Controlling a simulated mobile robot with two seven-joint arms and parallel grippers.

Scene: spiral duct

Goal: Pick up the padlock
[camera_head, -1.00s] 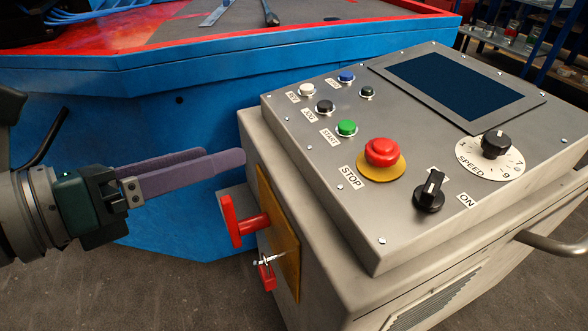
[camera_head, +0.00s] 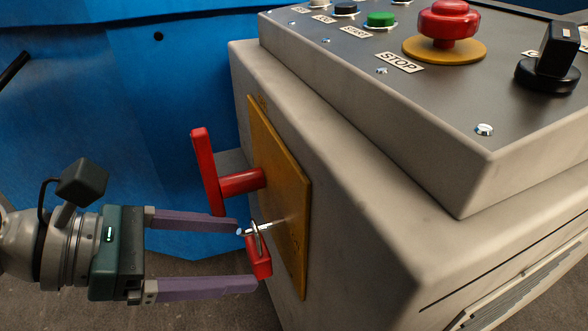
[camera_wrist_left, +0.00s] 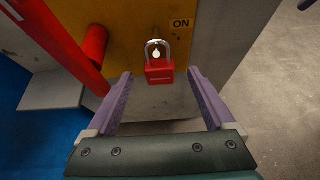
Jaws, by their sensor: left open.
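The red padlock (camera_head: 258,262) hangs by its silver shackle from a metal pin (camera_head: 258,229) on the yellow plate on the side of the grey control box. In the left wrist view the padlock (camera_wrist_left: 159,70) is upright, ahead of the fingertips and roughly centred between them. My left gripper (camera_head: 247,255) is open and empty, with one finger above and one below the padlock's level in the head view. Its purple fingers also show in the left wrist view (camera_wrist_left: 160,76).
A red switch handle (camera_head: 206,172) sticks out from the yellow plate (camera_head: 283,200), just above the padlock. The grey control box (camera_head: 350,200) fills the right side, with a red stop button (camera_head: 447,20) on top. A blue machine (camera_head: 190,130) stands behind.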

